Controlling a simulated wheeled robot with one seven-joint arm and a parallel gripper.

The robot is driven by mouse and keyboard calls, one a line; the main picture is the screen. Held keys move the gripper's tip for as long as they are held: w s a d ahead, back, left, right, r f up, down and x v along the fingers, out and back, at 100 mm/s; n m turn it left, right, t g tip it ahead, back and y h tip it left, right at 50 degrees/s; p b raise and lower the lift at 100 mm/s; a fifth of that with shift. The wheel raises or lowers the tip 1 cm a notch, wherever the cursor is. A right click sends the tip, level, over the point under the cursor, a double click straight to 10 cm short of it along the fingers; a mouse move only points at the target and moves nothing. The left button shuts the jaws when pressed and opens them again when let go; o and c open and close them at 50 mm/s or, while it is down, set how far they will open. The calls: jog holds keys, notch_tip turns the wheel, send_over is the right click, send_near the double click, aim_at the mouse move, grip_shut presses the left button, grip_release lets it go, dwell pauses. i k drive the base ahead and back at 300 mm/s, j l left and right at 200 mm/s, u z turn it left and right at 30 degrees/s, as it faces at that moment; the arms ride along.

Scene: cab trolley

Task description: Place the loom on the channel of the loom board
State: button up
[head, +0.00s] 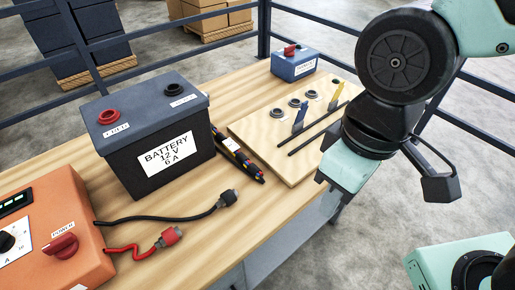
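The loom (240,158), a dark bundle with coloured wires and a white label, lies on the wooden table between the battery and the loom board. The loom board (265,130) is a pale panel right of it, with its near left edge close to the loom. The channel (308,135) shows as two dark parallel strips on the board, with nothing seen between them. A blue piece (299,117) and a yellow piece (336,95) stand by it. My gripper (345,170) hangs at the board's right front edge; its fingers are hidden, so its opening does not show.
The large battery (150,140) stands left of the loom. A orange charger (50,235) with black and red leads (170,237) sits at the front left. A small blue box (294,65) stands behind the board. Dark railings (310,15) run behind the table.

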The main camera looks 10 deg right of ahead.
aim_at(323, 126)
jog(key=i+l+u, duration=0.2)
jog(key=l+u, duration=0.15)
jog(key=l, duration=0.15)
jog(key=i+l+u, duration=0.2)
jog(key=l+u, duration=0.1)
jog(key=u, duration=1)
jog(key=k+j, duration=0.05)
